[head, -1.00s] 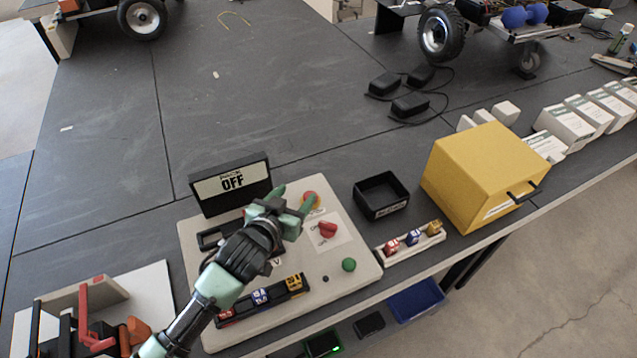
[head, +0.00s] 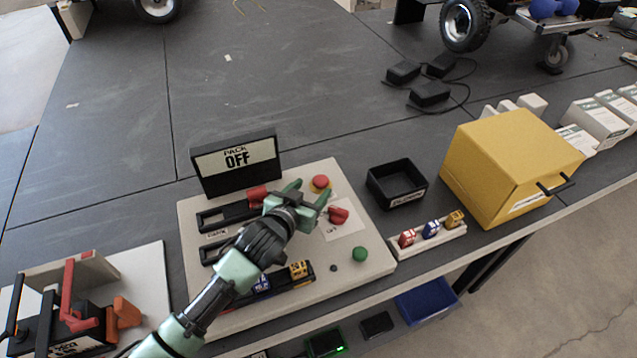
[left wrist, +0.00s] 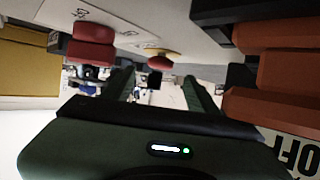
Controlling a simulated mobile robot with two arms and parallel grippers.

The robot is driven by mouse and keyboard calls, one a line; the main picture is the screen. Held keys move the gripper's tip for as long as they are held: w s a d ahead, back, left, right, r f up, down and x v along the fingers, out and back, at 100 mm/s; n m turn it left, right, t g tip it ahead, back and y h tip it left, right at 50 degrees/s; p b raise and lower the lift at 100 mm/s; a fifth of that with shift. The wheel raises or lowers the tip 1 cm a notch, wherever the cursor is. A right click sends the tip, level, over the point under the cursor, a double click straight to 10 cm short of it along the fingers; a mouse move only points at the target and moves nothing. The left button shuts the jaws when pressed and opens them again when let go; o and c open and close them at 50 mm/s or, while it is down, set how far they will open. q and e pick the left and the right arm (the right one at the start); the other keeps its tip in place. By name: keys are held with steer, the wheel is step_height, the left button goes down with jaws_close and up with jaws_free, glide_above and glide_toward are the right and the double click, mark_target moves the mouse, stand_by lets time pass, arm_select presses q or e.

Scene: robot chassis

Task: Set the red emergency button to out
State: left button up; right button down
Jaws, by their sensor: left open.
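The red emergency button (head: 320,182) has a round red cap on a yellow base, near the far right part of the light control panel (head: 345,275). It also shows in the left wrist view (left wrist: 160,63), ahead between the finger lines. My left gripper (head: 309,193) is open and empty, its fingers pointing toward the button from the near side. The fingers show in the left wrist view (left wrist: 160,90), apart. I cannot tell whether they touch the button or whether it is in or out. My right gripper is not in view.
A red knob (head: 338,215) sits close to the gripper's right finger. A red-handled slider (head: 257,195) and an OFF display (head: 237,160) stand to the left. A green button (head: 360,254), black tray (head: 397,183) and yellow box (head: 512,165) are to the right.

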mark_target(320, 181)
arm_select(q)
steer(key=shift+x, duration=2.75)
jaws_close()
